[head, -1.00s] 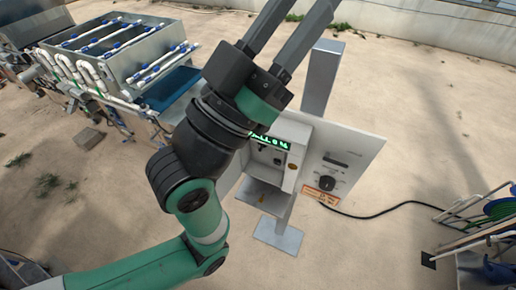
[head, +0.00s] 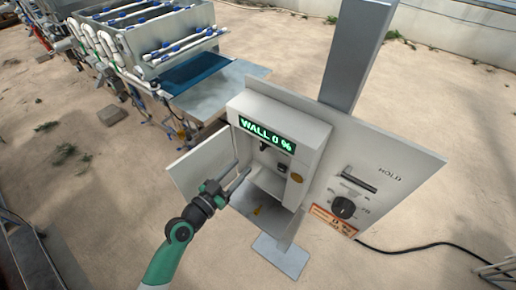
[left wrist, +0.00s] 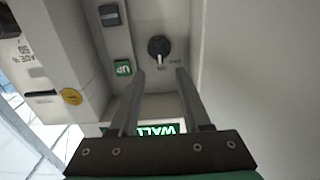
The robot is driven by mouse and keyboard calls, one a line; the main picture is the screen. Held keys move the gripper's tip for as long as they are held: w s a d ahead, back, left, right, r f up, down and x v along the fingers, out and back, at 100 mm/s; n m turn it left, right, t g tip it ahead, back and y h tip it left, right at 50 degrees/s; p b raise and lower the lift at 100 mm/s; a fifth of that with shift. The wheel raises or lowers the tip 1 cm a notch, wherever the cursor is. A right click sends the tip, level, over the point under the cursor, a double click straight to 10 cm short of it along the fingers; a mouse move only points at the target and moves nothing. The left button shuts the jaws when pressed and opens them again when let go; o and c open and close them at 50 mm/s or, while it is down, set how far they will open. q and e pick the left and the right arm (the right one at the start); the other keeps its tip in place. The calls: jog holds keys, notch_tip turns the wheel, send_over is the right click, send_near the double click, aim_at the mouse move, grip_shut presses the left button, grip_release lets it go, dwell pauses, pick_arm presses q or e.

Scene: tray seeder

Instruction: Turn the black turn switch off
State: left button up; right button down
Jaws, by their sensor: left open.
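The black turn switch (left wrist: 158,46) is a round knob with a pale pointer line, on a pale panel in the left wrist view. Small lettering beside it is too small to read. My left gripper (left wrist: 160,73) is open, its two fingers apart and empty, pointing towards the switch and just short of it in the picture. In the head view my left gripper (head: 241,174) is at the open front of the white control box (head: 313,131). A second black dial (head: 344,208) sits on the panel right of the box. My right gripper is not in view.
The box display (head: 265,134) reads "WALL 0 %". An open door (head: 203,163) stands left of my gripper. A grey post (head: 354,55) rises behind. A black cable lies on the ground.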

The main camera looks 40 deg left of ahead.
aim_at(261, 146)
pick_arm(q)
jog(key=w, duration=0.7)
jog(key=w+a, duration=0.1)
jog(key=w, duration=0.2)
jog(key=shift+w+a+r, duration=0.1)
jog(key=shift+w, duration=0.05)
grip_shut()
